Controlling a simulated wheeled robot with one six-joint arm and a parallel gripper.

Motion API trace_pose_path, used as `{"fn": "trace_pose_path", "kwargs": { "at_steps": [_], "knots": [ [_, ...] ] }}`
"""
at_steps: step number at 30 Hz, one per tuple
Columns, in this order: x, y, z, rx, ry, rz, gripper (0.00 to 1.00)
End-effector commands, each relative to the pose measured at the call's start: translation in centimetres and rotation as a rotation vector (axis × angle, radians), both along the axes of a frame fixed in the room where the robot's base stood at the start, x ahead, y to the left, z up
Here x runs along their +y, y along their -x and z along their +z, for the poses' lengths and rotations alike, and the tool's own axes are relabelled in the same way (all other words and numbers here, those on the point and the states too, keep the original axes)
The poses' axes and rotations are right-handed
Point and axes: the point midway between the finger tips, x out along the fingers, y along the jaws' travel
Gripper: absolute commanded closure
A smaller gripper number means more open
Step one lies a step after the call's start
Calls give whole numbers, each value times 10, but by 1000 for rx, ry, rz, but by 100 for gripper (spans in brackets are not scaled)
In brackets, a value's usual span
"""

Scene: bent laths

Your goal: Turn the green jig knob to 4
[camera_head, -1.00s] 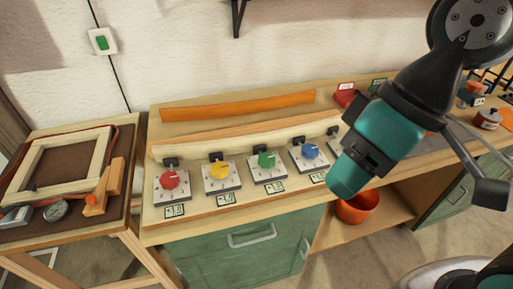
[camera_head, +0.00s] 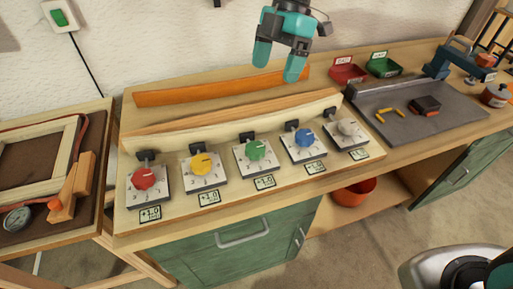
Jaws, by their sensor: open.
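The green jig knob (camera_head: 257,149) sits on a square white dial plate in the middle of a row of knobs on the pale wooden jig board. Its pointer setting is too small to read. A small display label (camera_head: 265,182) lies in front of it. My gripper (camera_head: 280,66) is teal, open and empty, with its fingers pointing down. It is up and behind the green knob in the picture, over the back of the bench, apart from the knob.
Red (camera_head: 144,178), yellow (camera_head: 202,164), blue (camera_head: 304,138) and white (camera_head: 347,128) knobs flank the green one. A bent lath (camera_head: 230,119) runs behind them, and an orange lath (camera_head: 190,94) lies farther back. Red (camera_head: 347,72) and green (camera_head: 384,67) trays stand at the back right.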

Motion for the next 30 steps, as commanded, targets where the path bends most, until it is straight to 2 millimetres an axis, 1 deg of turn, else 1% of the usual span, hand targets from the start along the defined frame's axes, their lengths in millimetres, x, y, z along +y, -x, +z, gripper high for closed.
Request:
{"fn": "trace_pose_path", "kwargs": {
  "at_steps": [1,3,6,10,14,17,30],
  "knots": [
    [3,-14,-19,-11,-15,101,21],
    [6,-27,-34,-28,-35,222,21],
    [7,-38,-49,-44,-55,335,21],
    [8,-41,-61,-52,-65,395,21],
    [11,-36,-78,-51,-67,397,21],
    [14,-28,-95,-49,-66,395,21],
    [31,4,-181,-49,-64,393,21]
  ]
}}
